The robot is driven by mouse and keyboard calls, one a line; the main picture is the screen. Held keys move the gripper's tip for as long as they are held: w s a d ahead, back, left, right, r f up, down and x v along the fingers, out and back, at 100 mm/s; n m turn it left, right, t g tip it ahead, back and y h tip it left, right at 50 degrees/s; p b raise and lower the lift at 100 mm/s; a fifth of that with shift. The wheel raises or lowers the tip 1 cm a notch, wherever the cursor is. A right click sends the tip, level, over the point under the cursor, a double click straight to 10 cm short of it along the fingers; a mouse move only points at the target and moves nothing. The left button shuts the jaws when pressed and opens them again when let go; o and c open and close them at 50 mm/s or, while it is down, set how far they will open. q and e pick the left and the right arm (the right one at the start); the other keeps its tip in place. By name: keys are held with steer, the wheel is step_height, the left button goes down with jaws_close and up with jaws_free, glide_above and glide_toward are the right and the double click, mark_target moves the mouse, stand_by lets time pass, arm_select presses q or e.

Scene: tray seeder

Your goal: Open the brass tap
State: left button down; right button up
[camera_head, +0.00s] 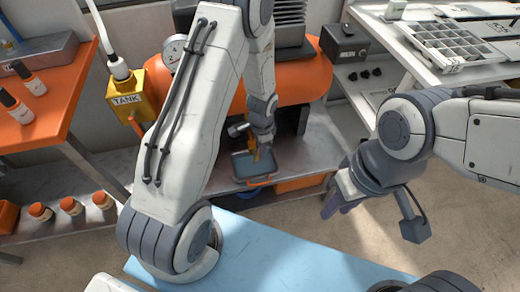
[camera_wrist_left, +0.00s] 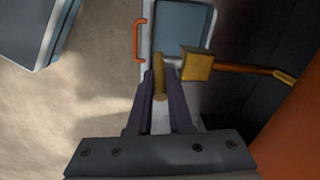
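The brass tap (camera_head: 238,130) sticks out at the front of the orange tank, above a shallow grey-blue tray. In the left wrist view its square brass body (camera_wrist_left: 197,65) joins a pipe from the right. Its yellow lever (camera_wrist_left: 160,78) lies between the two dark fingers of my left gripper (camera_wrist_left: 160,88), which look closed against its sides. In the head view my left gripper (camera_head: 257,143) comes down over the tap and partly hides it. My right gripper (camera_head: 336,206) hangs at the right, away from the tap; its finger gap is not clear.
The tray (camera_head: 240,165) with an orange handle sits below the tap on a grey shelf. The orange tank (camera_head: 318,72) stands behind. A yellow TANK valve block (camera_head: 130,98) is at left. A blue surface (camera_head: 250,262) is in front. Bare floor (camera_head: 310,228) lies right of the shelf.

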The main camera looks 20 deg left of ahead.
arm_select(q)
steer(key=shift+a+r+p, duration=0.1)
steer(key=shift+r+p, duration=0.05)
steer(key=shift+p, duration=0.2)
steer(key=h+p, duration=0.1)
steer(key=p, duration=0.5)
steer(key=a+t+p, duration=0.1)
steer(key=p, duration=0.6)
steer(key=shift+s+r+h, duration=0.1)
steer(key=shift+r+h, duration=0.15)
steer(key=shift+h, duration=0.15)
steer(key=shift+f+t+h+p, duration=0.2)
steer(key=shift+t+h+p, duration=0.2)
steer(key=shift+t+p, duration=0.15)
steer(key=c, duration=1.1)
jaws_free()
steer(key=shift+s, duration=0.15)
